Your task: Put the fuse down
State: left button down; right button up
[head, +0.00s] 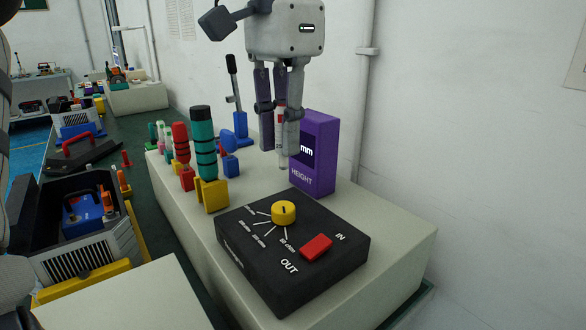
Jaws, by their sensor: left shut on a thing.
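My left gripper (279,150) points down over the light bench block, in front of the purple height gauge. It is shut on a slim pale piece with a red mark, which I take to be the fuse (281,118). My right gripper is out of view.
The black box (255,265) has a yellow knob (284,212) and a red button (316,247). The purple gauge (319,150) stands behind it. Red and teal-handled tools (202,140) stand left on the pale block (390,275). A wall closes the right side.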

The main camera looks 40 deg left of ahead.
pick_arm(q)
jog(key=w+f, duration=0.2)
jog(key=w, duration=0.2)
jog(key=w+d+f, duration=0.1)
jog(key=w+f, duration=0.5)
jog(key=w, duration=0.1)
jog(key=shift+w+d, duration=0.3)
jog(key=shift+d, duration=0.05)
jog(key=shift+w+d+f, duration=0.1)
jog(key=shift+w+f, duration=0.35)
jog(key=shift+f, duration=0.1)
jog(key=f, duration=0.3)
jog(key=shift+w+f, duration=0.2)
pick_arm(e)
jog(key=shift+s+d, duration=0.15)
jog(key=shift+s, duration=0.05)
pick_arm(q)
jog(key=shift+f, duration=0.1)
jog(key=c, duration=1.6)
grip_release()
jog(key=shift+o, duration=0.2)
